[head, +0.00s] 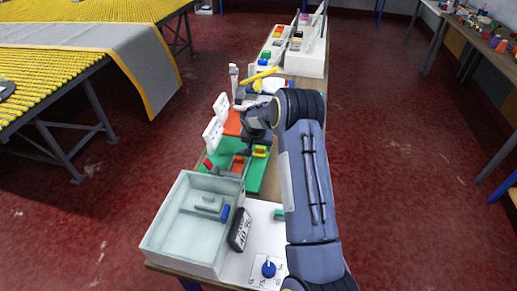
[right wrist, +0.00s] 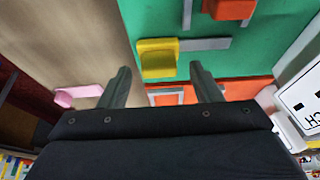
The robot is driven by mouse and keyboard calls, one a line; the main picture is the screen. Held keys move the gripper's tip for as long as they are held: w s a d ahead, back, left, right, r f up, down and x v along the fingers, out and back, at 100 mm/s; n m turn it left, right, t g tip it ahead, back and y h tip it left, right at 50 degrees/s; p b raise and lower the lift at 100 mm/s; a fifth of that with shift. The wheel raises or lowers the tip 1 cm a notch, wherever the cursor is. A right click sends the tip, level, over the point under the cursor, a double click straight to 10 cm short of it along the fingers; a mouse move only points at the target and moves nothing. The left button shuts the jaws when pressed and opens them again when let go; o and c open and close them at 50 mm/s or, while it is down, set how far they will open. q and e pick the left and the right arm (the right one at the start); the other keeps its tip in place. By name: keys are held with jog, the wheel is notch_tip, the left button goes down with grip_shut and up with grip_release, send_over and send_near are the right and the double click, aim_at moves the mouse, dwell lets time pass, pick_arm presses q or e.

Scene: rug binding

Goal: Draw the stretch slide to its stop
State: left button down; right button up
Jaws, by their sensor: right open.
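My right gripper (head: 247,141) is over the green panel (head: 256,175) in the head view. In the right wrist view the gripper (right wrist: 160,76) is open, with its two fingers apart and nothing between them. A yellow block (right wrist: 157,58) on a grey track lies just beyond the fingertips; it also shows in the head view (head: 260,151). A red block (right wrist: 228,9) sits on another grey track further along the panel. A white plate with letters ending in "CH" (right wrist: 306,98) is cut off at the right. Which block is the stretch slide I cannot tell. My left gripper is not in view.
A pale open-topped box (head: 163,233) stands at the bench's near end, beside a blue knob (head: 268,268). White upright plates (head: 213,134) edge the panel's left. An orange panel (head: 233,122) lies beyond. A pink piece (right wrist: 78,95) lies on the wood at the left.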

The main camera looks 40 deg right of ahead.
jog(key=shift+w+d+f, duration=0.15)
jog(key=shift+d+f, duration=0.1)
jog(key=shift+f, duration=0.4)
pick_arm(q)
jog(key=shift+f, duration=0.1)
